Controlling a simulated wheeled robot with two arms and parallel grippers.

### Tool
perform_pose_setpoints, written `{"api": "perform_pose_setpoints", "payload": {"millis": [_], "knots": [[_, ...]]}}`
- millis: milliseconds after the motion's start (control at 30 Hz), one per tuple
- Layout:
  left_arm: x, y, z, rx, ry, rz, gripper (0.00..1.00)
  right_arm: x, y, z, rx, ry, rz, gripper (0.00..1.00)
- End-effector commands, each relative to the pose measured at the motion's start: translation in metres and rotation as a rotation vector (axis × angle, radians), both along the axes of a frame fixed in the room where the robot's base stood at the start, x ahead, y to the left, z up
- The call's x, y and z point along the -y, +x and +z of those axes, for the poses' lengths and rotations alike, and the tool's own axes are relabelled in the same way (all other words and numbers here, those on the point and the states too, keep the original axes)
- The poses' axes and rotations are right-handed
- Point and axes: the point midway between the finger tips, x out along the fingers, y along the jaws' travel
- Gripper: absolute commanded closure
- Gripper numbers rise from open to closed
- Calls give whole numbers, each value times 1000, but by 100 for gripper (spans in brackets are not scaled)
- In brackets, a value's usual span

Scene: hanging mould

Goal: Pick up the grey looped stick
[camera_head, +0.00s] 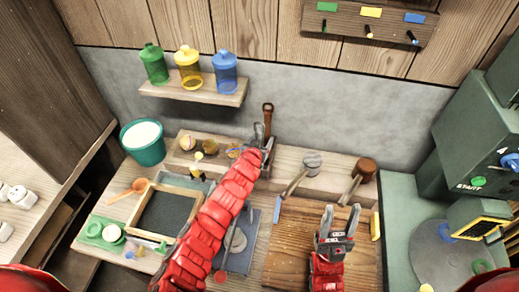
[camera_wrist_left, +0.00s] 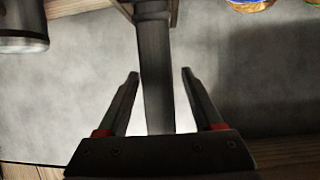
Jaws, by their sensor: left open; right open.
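A dark grey stick (camera_wrist_left: 153,65) runs lengthwise between the two spread fingers of my left gripper (camera_wrist_left: 160,75) in the left wrist view. Gaps show on both sides of it, so the fingers look apart from it; its loop cannot be made out there. In the head view my left gripper (camera_head: 266,150) is at the back ledge, just below a brown upright handle (camera_head: 267,107), and its arm hides much around it. My right gripper (camera_head: 339,218) is open and empty over the wooden board (camera_head: 290,235).
Two mallets, one grey-headed (camera_head: 312,161) and one brown-headed (camera_head: 365,168), lean on the ledge right of my left gripper. Several round balls (camera_head: 208,146) lie left of it. A framed screen (camera_head: 166,215) and a teal bucket (camera_head: 143,142) are at left; a green machine (camera_head: 470,140) stands right.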

Motion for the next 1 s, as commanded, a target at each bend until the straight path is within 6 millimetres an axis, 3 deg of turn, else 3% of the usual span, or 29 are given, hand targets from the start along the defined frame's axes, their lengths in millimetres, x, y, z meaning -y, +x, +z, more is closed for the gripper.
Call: {"api": "perform_pose_setpoints", "payload": {"millis": [200, 500, 600, 1000], "knots": [[0, 0, 0, 0, 0, 0, 32, 0, 0, 0, 0, 0, 0, 50], [0, 0, 0, 0, 0, 0, 86, 0, 0, 0, 0, 0, 0, 50], [0, 0, 0, 0, 0, 0, 100, 0, 0, 0, 0, 0, 0, 50], [0, 0, 2, 2, -1, -1, 100, 0, 0, -1, 0, 0, 0, 50]]}}
